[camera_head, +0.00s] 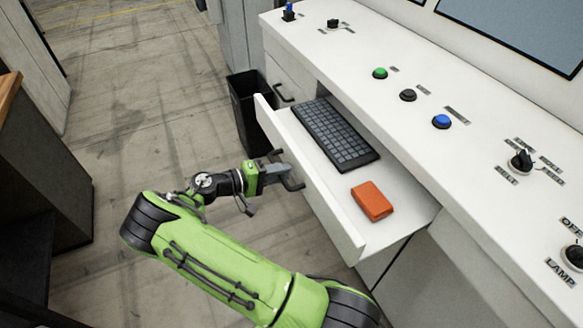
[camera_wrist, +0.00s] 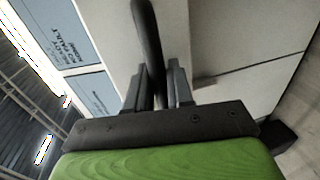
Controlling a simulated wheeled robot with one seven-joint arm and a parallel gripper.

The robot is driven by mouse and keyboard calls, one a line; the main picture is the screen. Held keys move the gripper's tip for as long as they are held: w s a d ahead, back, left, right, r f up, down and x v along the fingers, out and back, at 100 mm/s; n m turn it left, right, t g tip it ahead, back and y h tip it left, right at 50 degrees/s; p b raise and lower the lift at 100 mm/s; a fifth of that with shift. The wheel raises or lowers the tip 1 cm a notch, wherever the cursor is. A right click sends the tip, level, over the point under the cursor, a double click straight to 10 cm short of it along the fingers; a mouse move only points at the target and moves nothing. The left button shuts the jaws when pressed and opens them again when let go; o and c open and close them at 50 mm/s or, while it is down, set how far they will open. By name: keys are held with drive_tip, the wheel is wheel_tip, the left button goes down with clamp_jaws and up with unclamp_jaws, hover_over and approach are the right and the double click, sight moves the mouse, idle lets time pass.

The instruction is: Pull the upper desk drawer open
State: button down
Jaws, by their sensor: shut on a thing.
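The upper desk drawer (camera_head: 320,198) stands pulled out from under the white desk top, its inside open to view. A black keyboard (camera_head: 335,135) and an orange box (camera_head: 372,201) lie in it. My gripper (camera_head: 286,178) is at the drawer's front face, shut on the dark drawer handle (camera_head: 295,184). In the wrist view the handle (camera_wrist: 147,40) runs as a dark bar between the two fingers (camera_wrist: 160,88). The fingers hide part of the handle.
The white desk top (camera_head: 400,75) carries green, black and blue buttons and several knobs. A black bin (camera_head: 247,108) stands on the floor beyond the drawer. A dark cabinet (camera_head: 40,170) is at the left. Open floor (camera_head: 130,110) lies between.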

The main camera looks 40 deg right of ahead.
drive_tip(key=shift+a, duration=0.25)
drive_tip(key=c, duration=1.1)
unclamp_jaws()
drive_tip(key=shift+w, duration=0.1)
drive_tip(key=shift+c, duration=0.2)
drive_tip(key=p+v, duration=0.1)
drive_tip(key=v, duration=1.4)
drive_tip(key=shift+a, duration=0.4)
